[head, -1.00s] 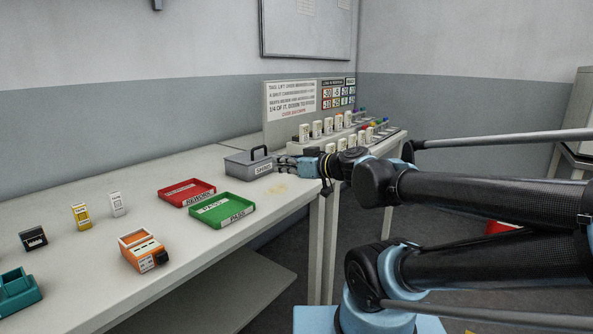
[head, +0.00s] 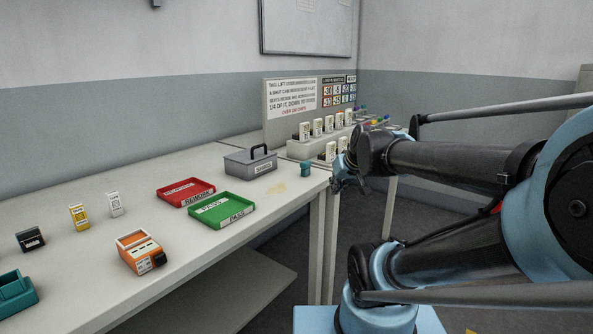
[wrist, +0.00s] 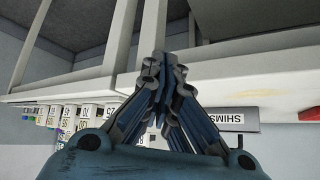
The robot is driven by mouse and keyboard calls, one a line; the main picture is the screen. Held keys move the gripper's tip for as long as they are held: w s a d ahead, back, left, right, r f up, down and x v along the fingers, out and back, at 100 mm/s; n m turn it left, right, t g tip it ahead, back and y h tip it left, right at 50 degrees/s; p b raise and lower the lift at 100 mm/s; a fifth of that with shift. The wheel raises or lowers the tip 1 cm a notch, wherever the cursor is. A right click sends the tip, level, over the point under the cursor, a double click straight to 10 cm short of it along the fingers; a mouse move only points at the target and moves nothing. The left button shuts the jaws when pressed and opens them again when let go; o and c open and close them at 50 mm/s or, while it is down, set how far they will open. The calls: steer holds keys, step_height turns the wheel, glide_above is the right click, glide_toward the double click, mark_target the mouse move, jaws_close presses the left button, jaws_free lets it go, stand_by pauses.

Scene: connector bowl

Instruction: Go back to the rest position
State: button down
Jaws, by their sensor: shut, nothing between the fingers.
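My gripper (head: 338,182) is off the right end of the bench in the head view, partly hidden by my own arm. In the wrist view my gripper (wrist: 160,70) has its fingers drawn together with nothing between them. A small teal piece (head: 305,168) stands on the bench near its right end, just left of the gripper and apart from it.
The long bench (head: 110,178) holds a grey SHIMS box (head: 250,162), a red REWORK tray (head: 186,201), a green PASS tray (head: 222,222) and an orange device (head: 140,254). A rack with several white modules (head: 330,132) stands behind my arm. Open floor lies right of the bench.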

steer(key=d+m+h, duration=0.2)
steer(key=d+h, duration=0.1)
steer(key=d, duration=0.4)
steer(key=s+f+g, duration=0.5)
steer(key=s+f, duration=0.6)
steer(key=s, duration=0.4)
steer(key=shift+s+a+f+g, duration=0.15)
steer(key=shift+s+a+g, duration=0.05)
steer(key=shift+g, duration=0.1)
steer(key=shift+a, duration=0.1)
